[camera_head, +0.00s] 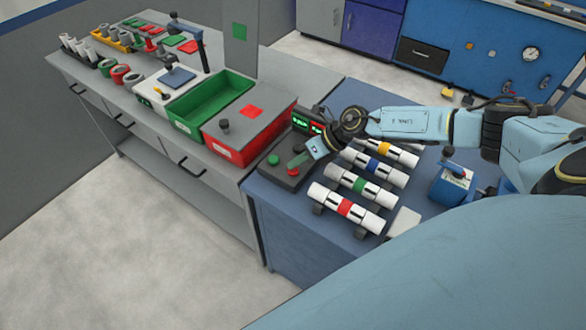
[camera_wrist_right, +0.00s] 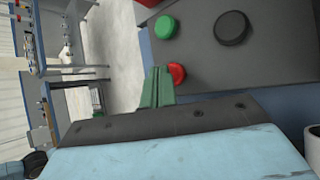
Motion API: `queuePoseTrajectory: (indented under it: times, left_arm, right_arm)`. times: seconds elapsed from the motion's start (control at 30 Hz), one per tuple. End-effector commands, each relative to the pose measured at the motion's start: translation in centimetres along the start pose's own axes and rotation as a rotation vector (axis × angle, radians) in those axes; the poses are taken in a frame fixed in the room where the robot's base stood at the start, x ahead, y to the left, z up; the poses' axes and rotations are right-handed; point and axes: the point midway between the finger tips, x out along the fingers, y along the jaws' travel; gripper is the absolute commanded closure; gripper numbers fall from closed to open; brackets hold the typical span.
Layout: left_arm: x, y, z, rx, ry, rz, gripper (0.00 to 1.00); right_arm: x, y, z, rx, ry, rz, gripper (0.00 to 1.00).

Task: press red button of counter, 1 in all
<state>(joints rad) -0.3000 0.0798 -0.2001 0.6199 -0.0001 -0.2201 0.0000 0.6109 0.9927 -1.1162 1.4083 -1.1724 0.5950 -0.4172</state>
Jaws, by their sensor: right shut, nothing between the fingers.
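The counter (camera_head: 284,181) is a dark box on the blue table, with a display (camera_head: 302,122) showing green and red digits behind it. Its red button (camera_head: 293,171) shows just below my right gripper (camera_head: 297,161). In the right wrist view the red button (camera_wrist_right: 178,73) lies right beside the shut green fingertips (camera_wrist_right: 158,70), which hide part of its left edge. I cannot tell whether they touch it. A green button (camera_wrist_right: 165,27) and a black knob (camera_wrist_right: 231,28) sit farther up the same panel. My right gripper is shut and empty. My left gripper is not in view.
White pipes with coloured bands, such as the red-banded one (camera_head: 345,208), lie on racks right of the counter. A red bin with a grey lid (camera_head: 250,117) stands close behind left. A blue box (camera_head: 452,184) stands at right. Open floor lies at front left.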

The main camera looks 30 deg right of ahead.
Motion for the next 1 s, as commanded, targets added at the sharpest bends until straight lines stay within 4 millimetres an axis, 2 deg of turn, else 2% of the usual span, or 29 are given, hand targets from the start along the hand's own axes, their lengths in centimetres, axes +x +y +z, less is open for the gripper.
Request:
queuePoseTrajectory:
  times: [1.0]
  left_arm:
    - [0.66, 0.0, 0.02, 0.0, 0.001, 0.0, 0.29]
  right_arm:
    - [0.63, -0.49, -0.49, 0.001, 0.0, 0.0, 1.0]
